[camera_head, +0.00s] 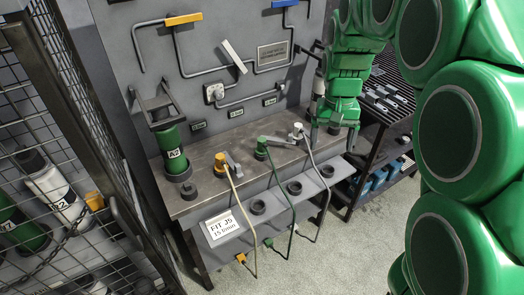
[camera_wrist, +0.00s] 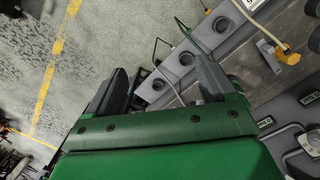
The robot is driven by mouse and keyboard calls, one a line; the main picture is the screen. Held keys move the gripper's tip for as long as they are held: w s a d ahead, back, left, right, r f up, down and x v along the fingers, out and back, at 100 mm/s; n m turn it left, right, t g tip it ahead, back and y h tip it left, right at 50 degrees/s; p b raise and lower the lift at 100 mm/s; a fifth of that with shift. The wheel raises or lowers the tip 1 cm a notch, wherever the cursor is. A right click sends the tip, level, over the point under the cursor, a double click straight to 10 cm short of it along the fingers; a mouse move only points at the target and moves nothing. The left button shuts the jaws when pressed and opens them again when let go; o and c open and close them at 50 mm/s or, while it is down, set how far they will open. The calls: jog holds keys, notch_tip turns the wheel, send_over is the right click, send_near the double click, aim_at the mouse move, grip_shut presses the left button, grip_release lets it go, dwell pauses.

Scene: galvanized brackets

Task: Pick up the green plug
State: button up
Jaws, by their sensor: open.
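The green plug (camera_head: 262,148) sits on the grey workbench (camera_head: 240,134), between an orange plug (camera_head: 222,162) and a white plug (camera_head: 298,130). A dark green cable hangs from it over the front edge. My gripper (camera_head: 333,130) is to the right of the green plug, over the right end of the bench, pointing down. It is open and apart from the green plug; the white plug is closer to it. In the wrist view my gripper (camera_wrist: 160,88) has its two dark fingers spread with nothing held. The green cable (camera_wrist: 187,30) shows there, but I cannot make out the green plug.
Three ring sockets, including one at left (camera_head: 258,207), line the lower front ledge. A sign (camera_head: 222,226) reads "FIT J5". A green cylinder marked A2 (camera_head: 174,155) stands at the bench's left. A mesh cage (camera_head: 50,140) is at far left; a dark rack (camera_head: 385,110) stands right.

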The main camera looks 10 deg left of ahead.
jog(key=w+a+f, duration=0.6)
jog(key=w+a, duration=0.4)
jog(key=w, duration=0.1)
jog(key=n, duration=0.2)
send_over(262, 141)
jog(key=shift+t, duration=0.4)
notch_tip(262, 141, down, 10)
jog(key=shift+w+d+r, duration=0.1)
jog(key=shift+d+r, duration=0.05)
jog(key=shift+a+f, duration=0.2)
jog(key=shift+f, duration=3.75)
jog(key=c, duration=1.3)
jog(key=shift+r, duration=0.15)
